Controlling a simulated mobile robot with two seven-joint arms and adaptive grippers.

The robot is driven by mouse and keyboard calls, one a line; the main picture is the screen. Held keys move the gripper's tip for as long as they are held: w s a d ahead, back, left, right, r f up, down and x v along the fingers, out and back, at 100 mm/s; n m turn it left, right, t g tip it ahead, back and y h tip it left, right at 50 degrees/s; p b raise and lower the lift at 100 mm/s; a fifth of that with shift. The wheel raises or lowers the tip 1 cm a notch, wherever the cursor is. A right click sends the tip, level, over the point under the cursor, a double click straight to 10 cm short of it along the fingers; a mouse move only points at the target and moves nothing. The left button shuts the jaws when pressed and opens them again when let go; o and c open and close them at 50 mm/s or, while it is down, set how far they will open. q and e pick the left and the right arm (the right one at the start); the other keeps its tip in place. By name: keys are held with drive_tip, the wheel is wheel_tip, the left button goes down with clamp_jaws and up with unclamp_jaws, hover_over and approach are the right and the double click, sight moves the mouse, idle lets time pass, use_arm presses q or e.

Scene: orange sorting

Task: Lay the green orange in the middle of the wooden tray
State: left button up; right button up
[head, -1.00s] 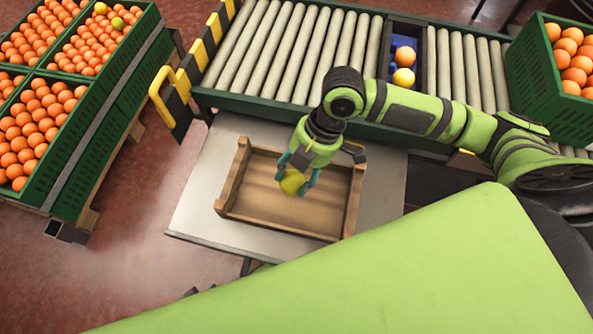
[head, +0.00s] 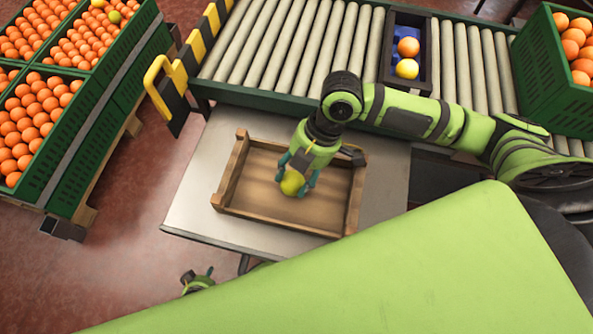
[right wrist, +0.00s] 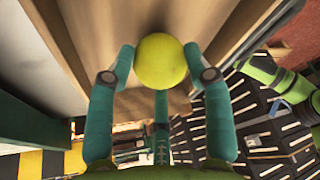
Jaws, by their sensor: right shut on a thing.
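The green orange (head: 292,183), yellow-green in colour, is between the fingers of my right gripper (head: 297,183), which is shut on it. The wooden tray (head: 279,225) lies on a pale table. The gripper points down over the tray, with the fruit near its middle. I cannot tell whether the fruit touches the tray floor. The right wrist view shows the fruit (right wrist: 160,61) between the teal fingertips, with the tray's wood behind it. My left gripper (head: 198,282) shows small at the lower edge, mostly hidden, and I cannot tell its opening.
Behind the table runs a roller conveyor (head: 280,45). A dark bin (head: 427,60) on it holds an orange and a yellow fruit. Green crates of oranges stand at left (head: 85,120) and right (head: 545,85). The rest of the tray looks empty.

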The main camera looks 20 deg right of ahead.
idle(0.4)
drive_tip(key=shift+f, duration=0.55)
idle(0.5)
drive_tip(key=o, duration=1.7)
